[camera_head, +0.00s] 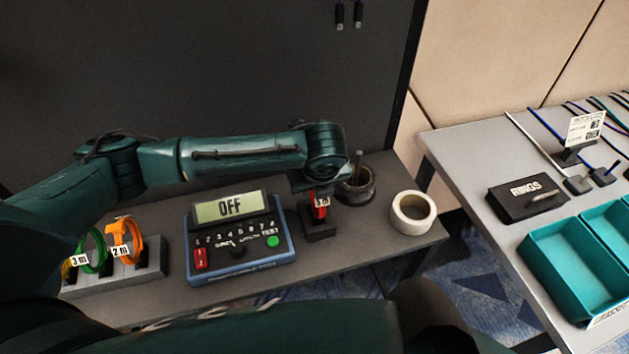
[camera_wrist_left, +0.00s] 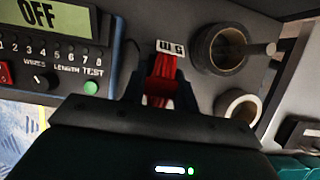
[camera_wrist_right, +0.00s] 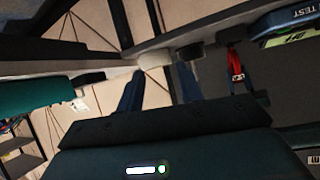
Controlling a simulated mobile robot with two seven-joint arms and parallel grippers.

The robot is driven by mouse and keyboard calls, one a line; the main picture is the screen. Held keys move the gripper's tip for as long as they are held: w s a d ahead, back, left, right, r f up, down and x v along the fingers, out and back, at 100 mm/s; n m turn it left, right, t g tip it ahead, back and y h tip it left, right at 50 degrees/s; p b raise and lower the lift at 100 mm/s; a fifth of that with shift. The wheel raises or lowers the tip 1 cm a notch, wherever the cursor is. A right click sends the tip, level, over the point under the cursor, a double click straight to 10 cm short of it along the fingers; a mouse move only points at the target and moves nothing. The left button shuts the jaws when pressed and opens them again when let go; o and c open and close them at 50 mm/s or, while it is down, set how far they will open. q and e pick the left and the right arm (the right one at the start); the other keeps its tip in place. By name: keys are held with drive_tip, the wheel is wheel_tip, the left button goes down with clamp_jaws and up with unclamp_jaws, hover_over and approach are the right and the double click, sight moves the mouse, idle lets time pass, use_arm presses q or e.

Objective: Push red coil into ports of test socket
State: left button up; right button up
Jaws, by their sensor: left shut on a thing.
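The red coil (camera_head: 319,204), with a small white length tag, stands at the black test socket (camera_head: 320,230) right of the tester. My left gripper (camera_wrist_left: 160,85) is shut on the red coil (camera_wrist_left: 165,72), as the left wrist view shows. In the head view my left wrist is above the coil and hides its top. I cannot tell whether its ends are inside the ports. The tester (camera_head: 240,240) reads OFF. My right gripper (camera_wrist_right: 159,90) is open and empty; the coil also shows beyond it in the right wrist view (camera_wrist_right: 236,66).
A rack (camera_head: 130,275) with orange, green and yellow coils is at left. A grey table (camera_head: 470,145) with teal bins (camera_head: 570,265) is at right, across a gap.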

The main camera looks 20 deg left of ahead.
use_arm(q)
drive_tip(key=o, duration=1.1)
drive_tip(key=shift+o, duration=0.2)
use_arm(e)
drive_tip(key=shift+f, duration=0.1)
use_arm(q)
drive_tip(key=v, duration=1.3)
use_arm(e)
drive_tip(key=f, duration=0.1)
drive_tip(key=d+f, duration=0.1)
drive_tip(key=shift+s+d+f+g+h, duration=0.2)
drive_tip(key=shift+s+f+g+h, duration=0.1)
drive_tip(key=shift+f+h, duration=0.1)
